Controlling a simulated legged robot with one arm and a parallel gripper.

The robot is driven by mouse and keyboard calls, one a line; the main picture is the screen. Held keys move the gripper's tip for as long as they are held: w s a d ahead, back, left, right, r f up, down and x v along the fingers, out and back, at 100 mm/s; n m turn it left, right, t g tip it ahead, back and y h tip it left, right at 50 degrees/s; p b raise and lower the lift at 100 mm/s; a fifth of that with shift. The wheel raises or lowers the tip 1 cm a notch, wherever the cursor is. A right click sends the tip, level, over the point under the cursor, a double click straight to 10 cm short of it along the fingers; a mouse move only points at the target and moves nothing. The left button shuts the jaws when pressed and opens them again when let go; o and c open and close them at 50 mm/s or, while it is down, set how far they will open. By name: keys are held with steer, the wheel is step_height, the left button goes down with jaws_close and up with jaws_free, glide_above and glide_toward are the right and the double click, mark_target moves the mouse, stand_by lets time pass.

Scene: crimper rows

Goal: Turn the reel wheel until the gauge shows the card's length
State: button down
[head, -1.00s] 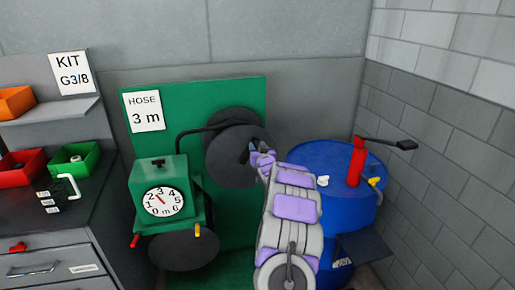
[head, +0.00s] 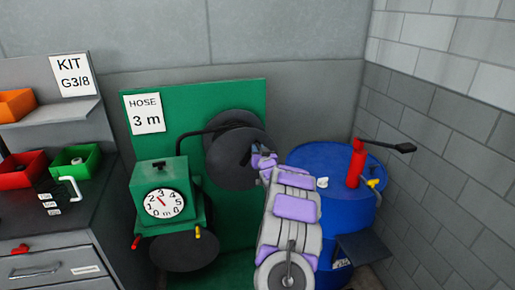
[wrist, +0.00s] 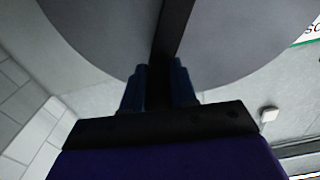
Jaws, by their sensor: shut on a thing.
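The reel wheel (head: 230,165) is a dark grey disc on the green panel. My gripper (head: 258,160) is at its right edge; in the wrist view my gripper (wrist: 160,85) has its fingers shut around a dark bar (wrist: 171,35), the wheel's handle, in front of the grey disc. In the head view my gripper partly covers the handle. The white gauge (head: 164,203) is on the green box at the left; its red needle points up and left, between 2 and 3. The card (head: 146,112) on the panel reads "HOSE 3 m".
A blue drum (head: 320,160) with a red pump (head: 356,163) and dark lever stands right of my arm. A workbench (head: 85,205) with red and green bins is at the left. A dark round plate (head: 185,252) is below the gauge box. A brick wall closes the right side.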

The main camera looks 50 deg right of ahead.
steer(key=shift+s+d+f+m+p, duration=0.15)
steer(key=shift+s+d+m+p, duration=0.3)
steer(key=shift+p, duration=0.7)
steer(key=d+f+m+p, duration=0.1)
steer(key=s+d+f+m+p, duration=0.1)
steer(key=f+p, duration=0.1)
steer(key=shift+m, duration=0.25)
steer(key=c, duration=0.9)
jaws_free()
steer(key=shift+d, duration=0.1)
steer(key=p+v, duration=0.1)
steer(key=v, duration=1.6)
steer(key=shift+p, duration=0.3)
